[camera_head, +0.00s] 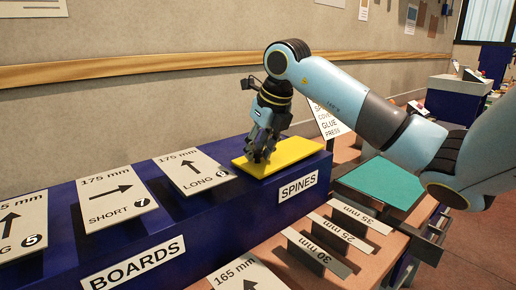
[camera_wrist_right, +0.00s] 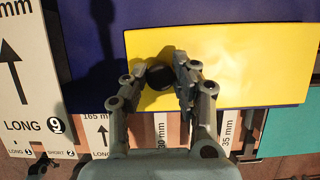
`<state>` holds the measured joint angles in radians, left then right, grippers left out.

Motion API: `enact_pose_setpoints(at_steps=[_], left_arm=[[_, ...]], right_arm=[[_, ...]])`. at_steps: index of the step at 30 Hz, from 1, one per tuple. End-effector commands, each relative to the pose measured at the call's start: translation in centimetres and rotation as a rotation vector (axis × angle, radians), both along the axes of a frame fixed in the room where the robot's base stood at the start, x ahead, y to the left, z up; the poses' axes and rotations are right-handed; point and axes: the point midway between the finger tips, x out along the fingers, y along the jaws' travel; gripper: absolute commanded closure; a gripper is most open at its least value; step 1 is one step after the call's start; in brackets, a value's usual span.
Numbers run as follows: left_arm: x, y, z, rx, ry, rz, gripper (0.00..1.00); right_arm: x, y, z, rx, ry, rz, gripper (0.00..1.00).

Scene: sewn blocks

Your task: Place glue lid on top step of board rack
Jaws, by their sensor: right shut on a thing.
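The blue board rack (camera_head: 225,228) runs along the wall, labelled BOARDS and SPINES on its front. A yellow panel (camera_head: 297,152) lies flat on its upper surface at the SPINES end. My right gripper (camera_head: 260,155) points down over the left part of this panel. My left gripper is not in view.
Several spine strips (camera_head: 318,254) and a teal sheet (camera_head: 382,183) are on the table in front. A glue sign (camera_head: 326,121) stands behind the panel.

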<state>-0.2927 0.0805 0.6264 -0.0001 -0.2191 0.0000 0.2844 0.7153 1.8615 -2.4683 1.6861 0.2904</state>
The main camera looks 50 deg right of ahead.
Motion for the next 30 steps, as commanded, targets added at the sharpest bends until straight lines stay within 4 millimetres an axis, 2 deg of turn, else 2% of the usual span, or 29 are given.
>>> enact_pose_setpoints(at_steps=[1, 2, 7, 14, 19, 30], left_arm=[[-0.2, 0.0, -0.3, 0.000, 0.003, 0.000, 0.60], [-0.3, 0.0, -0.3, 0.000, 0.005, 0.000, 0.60], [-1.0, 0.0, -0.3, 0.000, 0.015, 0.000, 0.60], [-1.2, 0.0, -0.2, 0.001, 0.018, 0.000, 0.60], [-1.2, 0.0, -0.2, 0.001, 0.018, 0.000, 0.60], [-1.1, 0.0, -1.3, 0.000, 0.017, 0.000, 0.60]], right_arm=[[0.0, 0.0, -0.3, 0.000, 0.000, 0.000, 1.00], [0.0, 0.0, -0.3, 0.000, 0.000, 0.000, 0.71], [0.0, 0.0, -0.2, 0.000, 0.000, 0.000, 0.50], [0.0, 0.0, -0.1, 0.000, 0.000, 0.000, 0.50], [-0.3, -0.1, 1.0, -0.004, -0.003, 0.002, 0.50], [-3.3, 0.2, 8.4, -0.005, -0.004, 0.001, 0.50]])
